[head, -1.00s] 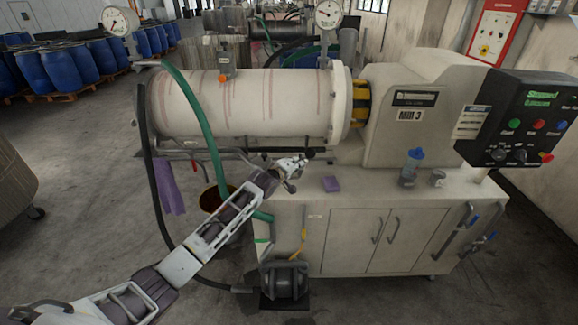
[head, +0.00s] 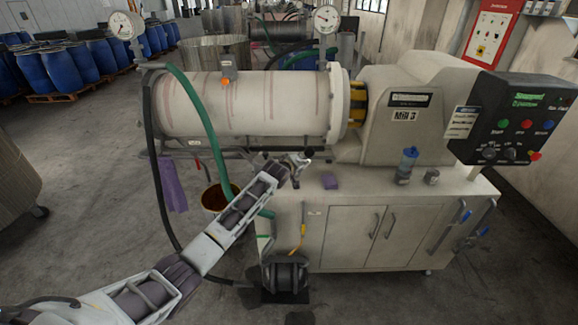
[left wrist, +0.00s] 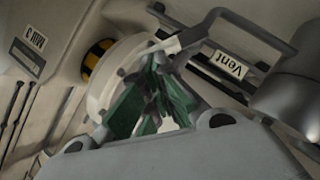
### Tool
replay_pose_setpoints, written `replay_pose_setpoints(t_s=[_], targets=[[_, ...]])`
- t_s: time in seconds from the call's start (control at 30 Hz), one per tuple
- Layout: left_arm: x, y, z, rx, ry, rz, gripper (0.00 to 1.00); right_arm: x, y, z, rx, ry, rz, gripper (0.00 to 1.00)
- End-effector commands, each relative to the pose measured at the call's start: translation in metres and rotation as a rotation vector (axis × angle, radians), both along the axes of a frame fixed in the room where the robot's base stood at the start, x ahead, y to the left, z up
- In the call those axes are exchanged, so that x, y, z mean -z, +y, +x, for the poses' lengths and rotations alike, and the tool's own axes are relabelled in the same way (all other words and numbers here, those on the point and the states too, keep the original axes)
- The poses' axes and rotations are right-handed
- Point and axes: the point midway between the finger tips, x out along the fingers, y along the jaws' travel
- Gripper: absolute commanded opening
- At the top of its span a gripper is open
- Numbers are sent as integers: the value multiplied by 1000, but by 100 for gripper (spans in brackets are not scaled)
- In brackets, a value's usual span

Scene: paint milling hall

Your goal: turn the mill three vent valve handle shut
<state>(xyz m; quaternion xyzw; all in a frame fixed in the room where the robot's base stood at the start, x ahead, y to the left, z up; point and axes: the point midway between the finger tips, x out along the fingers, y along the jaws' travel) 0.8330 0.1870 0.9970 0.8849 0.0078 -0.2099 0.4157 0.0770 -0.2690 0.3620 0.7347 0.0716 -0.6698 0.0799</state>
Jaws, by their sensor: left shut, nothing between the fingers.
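Mill three is the pale machine with a "Mill 3" plate (head: 404,115) and a horizontal drum (head: 245,105). My left gripper (head: 303,159) is at the underside of the drum's right end, above the cabinet top. In the left wrist view its green-padded fingers (left wrist: 155,95) are shut with nothing held. A white "Vent" label (left wrist: 229,65) sits on a dark bar just beyond them to the right. A bent grey handle (left wrist: 245,22) loops past the label, with a pale lever end close to the fingertips. I cannot tell whether they touch. The valve body is not clear. My right gripper is out of view.
A control box (head: 515,118) stands at the right. A green hose (head: 200,115) hangs before the drum, left of my gripper.

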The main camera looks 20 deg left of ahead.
Motion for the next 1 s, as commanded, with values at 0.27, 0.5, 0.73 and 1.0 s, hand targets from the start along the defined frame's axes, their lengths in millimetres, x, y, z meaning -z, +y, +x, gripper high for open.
replay_pose_setpoints(t_s=[0.27, 0.5, 0.73, 1.0], targets=[[-1, -8, 6, 2, 27, 93, 0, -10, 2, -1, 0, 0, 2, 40], [0, -13, 8, 2, 52, 179, 0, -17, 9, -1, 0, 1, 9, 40], [1, -18, 10, 0, 78, 269, 0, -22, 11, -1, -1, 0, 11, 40], [5, -25, 12, 1, 106, 366, 0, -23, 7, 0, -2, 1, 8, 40]])
